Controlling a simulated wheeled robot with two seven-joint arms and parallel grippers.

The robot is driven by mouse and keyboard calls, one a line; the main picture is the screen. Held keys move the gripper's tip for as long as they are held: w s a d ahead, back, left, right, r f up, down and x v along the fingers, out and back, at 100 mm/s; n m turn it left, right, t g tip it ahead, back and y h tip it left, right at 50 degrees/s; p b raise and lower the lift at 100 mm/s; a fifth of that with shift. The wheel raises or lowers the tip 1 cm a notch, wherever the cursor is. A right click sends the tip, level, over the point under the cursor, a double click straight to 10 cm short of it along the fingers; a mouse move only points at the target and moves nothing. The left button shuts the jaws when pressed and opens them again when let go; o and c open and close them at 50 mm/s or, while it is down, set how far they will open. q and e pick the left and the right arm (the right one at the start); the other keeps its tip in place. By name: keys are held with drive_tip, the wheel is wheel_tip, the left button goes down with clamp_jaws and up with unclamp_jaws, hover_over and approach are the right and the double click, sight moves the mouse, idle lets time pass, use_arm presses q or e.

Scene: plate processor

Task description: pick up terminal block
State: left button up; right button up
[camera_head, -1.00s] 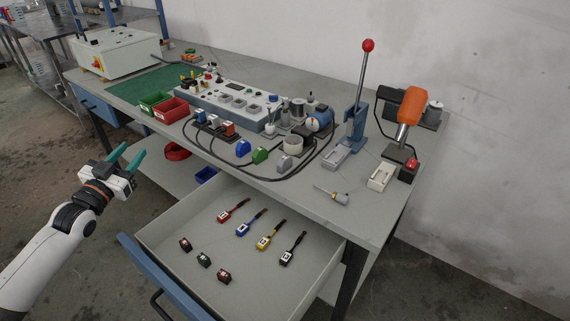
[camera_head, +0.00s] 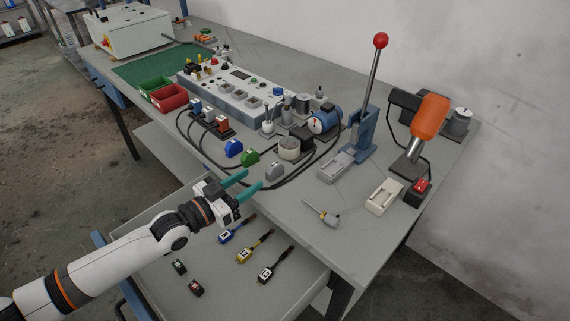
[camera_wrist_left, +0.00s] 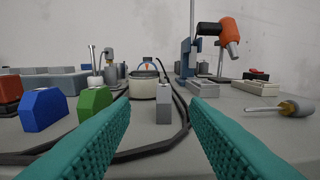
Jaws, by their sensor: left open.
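Three small blocks, which look like the terminal blocks, stand in a row near the table's front edge: a blue block (camera_head: 234,148), a green block (camera_head: 250,158) and a grey block (camera_head: 274,171). My left gripper (camera_head: 247,183) is open and empty, its teal fingers pointing at the row from the front, above the drawer. In the left wrist view, the grey block (camera_wrist_left: 164,104) stands ahead, between the two fingertips and apart from them. The green block (camera_wrist_left: 94,102) and blue block (camera_wrist_left: 43,110) are left of the fingers' gap. My right gripper is out of view.
A black cable (camera_head: 200,157) loops around the blocks. A white cup (camera_head: 289,149) stands behind the grey block. A screwdriver (camera_head: 322,213) lies to the right. The open drawer (camera_head: 300,268) below holds several small tools. A blue lever press (camera_head: 362,130) stands farther right.

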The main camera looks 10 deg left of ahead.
sight(271, 167)
use_arm(q)
drive_tip(key=x, duration=0.5)
drive_tip(key=shift+r, duration=0.1)
drive_tip(key=shift+w+d, duration=0.45)
drive_tip(key=x, duration=0.3)
drive_tip(key=shift+w+d+r+p, duration=0.1)
drive_tip(key=shift+d+r+p, duration=0.05)
drive_tip(key=shift+d+p, duration=0.2)
drive_tip(key=shift+w+d, duration=0.2)
drive_tip(key=shift+w, duration=0.15)
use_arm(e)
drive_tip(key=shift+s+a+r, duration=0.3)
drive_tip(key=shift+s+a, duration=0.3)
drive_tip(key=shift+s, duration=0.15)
use_arm(q)
clamp_jaws()
